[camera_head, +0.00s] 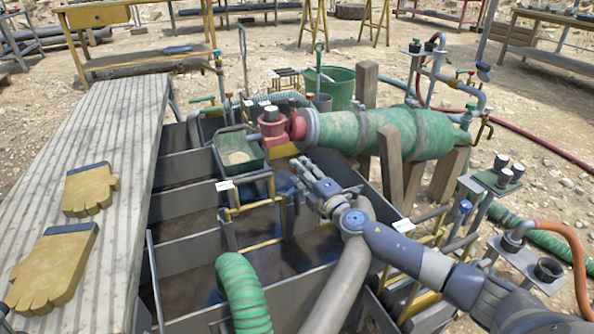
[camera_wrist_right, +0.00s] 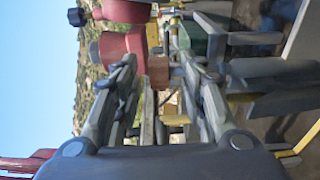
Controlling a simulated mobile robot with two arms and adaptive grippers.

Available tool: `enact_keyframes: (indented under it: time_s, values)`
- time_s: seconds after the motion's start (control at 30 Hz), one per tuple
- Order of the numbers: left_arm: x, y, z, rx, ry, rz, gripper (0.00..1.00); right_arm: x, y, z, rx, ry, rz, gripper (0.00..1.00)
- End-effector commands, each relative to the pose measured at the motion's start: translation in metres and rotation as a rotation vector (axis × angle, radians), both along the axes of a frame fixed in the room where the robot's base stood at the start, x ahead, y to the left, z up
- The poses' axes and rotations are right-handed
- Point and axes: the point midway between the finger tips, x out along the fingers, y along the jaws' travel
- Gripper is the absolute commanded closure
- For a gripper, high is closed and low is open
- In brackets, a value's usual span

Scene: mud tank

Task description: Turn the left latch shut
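I cannot clearly make out the left latch in either view. A red fitting (camera_head: 273,128) with a round cap joins the fat green cylinder (camera_head: 375,130) above the mud tank (camera_head: 190,165). My right gripper (camera_head: 300,168) reaches over the tank, below and just right of the red fitting. In the right wrist view my right gripper (camera_wrist_right: 158,62) has its two fingers apart. Red parts (camera_wrist_right: 122,45) show beyond the fingers and a brownish-red block (camera_wrist_right: 158,72) shows in line with the gap; I cannot tell whether anything touches.
A small green tray (camera_head: 240,152) stands on the tank left of the red fitting. A ribbed green hose (camera_head: 243,290) rises in front. Two yellow gloves (camera_head: 90,190) lie on the grey bench (camera_head: 125,120) at the left. Wooden posts (camera_head: 390,165) stand right of my gripper.

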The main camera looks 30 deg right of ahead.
Motion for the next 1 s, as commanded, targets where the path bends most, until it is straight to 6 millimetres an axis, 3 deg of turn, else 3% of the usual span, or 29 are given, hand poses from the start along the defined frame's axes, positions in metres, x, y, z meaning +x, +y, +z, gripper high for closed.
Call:
enact_keyframes:
  time_s: [0.23, 0.6, 0.63, 0.8, 1.0]
  values:
    - [0.001, -0.001, 0.000, 0.003, -0.013, 0.000, 0.66, 0.023, 0.001, 0.000, 0.000, -0.001, -0.001, 0.62]
    - [0.001, 0.000, 0.005, 0.000, -0.027, 0.002, 0.66, 0.027, 0.002, 0.000, -0.001, 0.000, 0.001, 0.62]
    - [0.001, 0.000, 0.005, -0.001, -0.027, 0.002, 0.66, 0.027, 0.002, 0.000, 0.000, 0.000, 0.001, 0.64]
    - [0.001, 0.000, 0.005, -0.004, -0.026, 0.002, 0.66, 0.027, 0.002, 0.000, 0.000, 0.000, 0.000, 1.00]
    - [0.000, 0.000, 0.005, -0.005, -0.026, 0.002, 0.66, 0.027, 0.002, 0.000, 0.000, 0.000, -0.002, 1.00]
